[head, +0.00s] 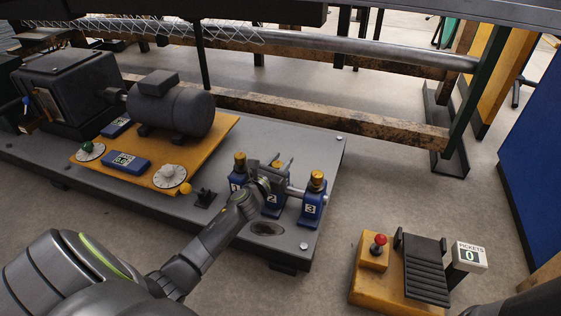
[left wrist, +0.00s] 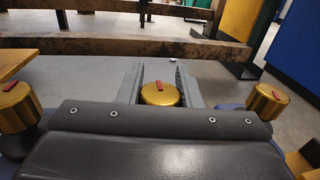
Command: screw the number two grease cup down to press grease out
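The number two grease cup has a gold cap with a red mark, seen in the left wrist view (left wrist: 160,95). My left gripper (head: 277,164) is at this cup, with one finger on each side of the cap. The fingers look open, with a narrow gap beside the cap; contact is not clear. The lower part of the cup is hidden behind the gripper body in the left wrist view. My right gripper is not in view.
The number one cup (head: 239,161) stands close on the left and the number three cup (head: 317,181) close on the right. A shaft (head: 295,192) runs between the blocks. A motor (head: 172,105) stands behind left. A pedal (head: 425,268) and counter (head: 469,256) stand at lower right.

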